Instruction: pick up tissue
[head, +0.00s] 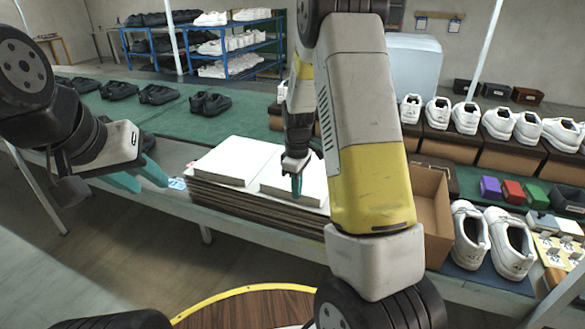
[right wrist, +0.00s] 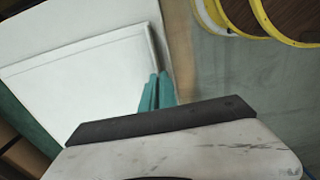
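White tissue lies in two flat stacks on brown cardboard sheets on the table: a left stack (head: 234,160) and a right stack (head: 312,188). My right gripper (head: 297,186) points down at the right stack, its teal fingertips over or on the white surface. In the right wrist view its fingers (right wrist: 157,90) are close together near the edge of a white sheet (right wrist: 85,85). No lifted sheet shows between them. My left gripper (head: 142,178) is open and empty, left of the stacks, with its two teal fingers apart.
An open brown box (head: 428,205) stands right of the stacks, partly behind my right arm. White shoes (head: 490,240) sit on a blue mat beside it. Black shoes (head: 158,95) stand on the green surface behind. Small coloured boxes (head: 512,191) lie at right.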

